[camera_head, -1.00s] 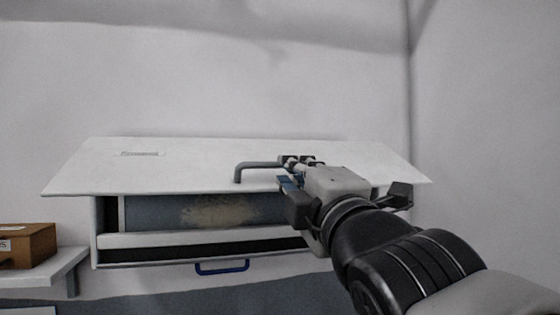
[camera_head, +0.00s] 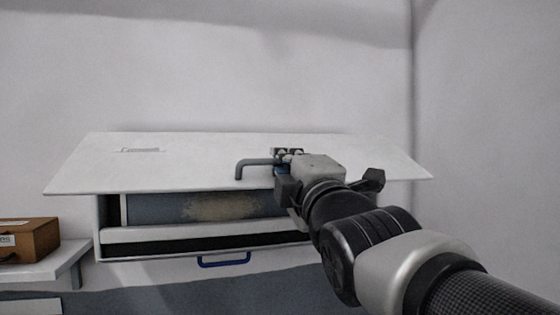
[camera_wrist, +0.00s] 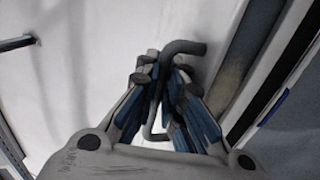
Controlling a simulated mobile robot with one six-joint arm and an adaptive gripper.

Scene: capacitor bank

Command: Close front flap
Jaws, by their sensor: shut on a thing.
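The front flap (camera_head: 180,172) is a white panel, hinged at the top of a white cabinet and swung out and up, so the cabinet front below it stands open. A grey bent handle (camera_head: 250,163) sits on the flap. My gripper (camera_head: 286,155) is at the handle's right part, in front of the flap. In the wrist view, the blue-padded fingers of my gripper (camera_wrist: 160,85) are shut around the grey handle (camera_wrist: 185,47), whose bent end sticks out past the fingertips. My gripper hides part of the handle and the flap behind it.
The cabinet opening (camera_head: 160,208) shows a grey inner panel with a brownish patch. A blue handle (camera_head: 223,261) is below it. A brown box (camera_head: 30,240) stands on a white shelf (camera_head: 60,262) at the left. A wall closes off the right side.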

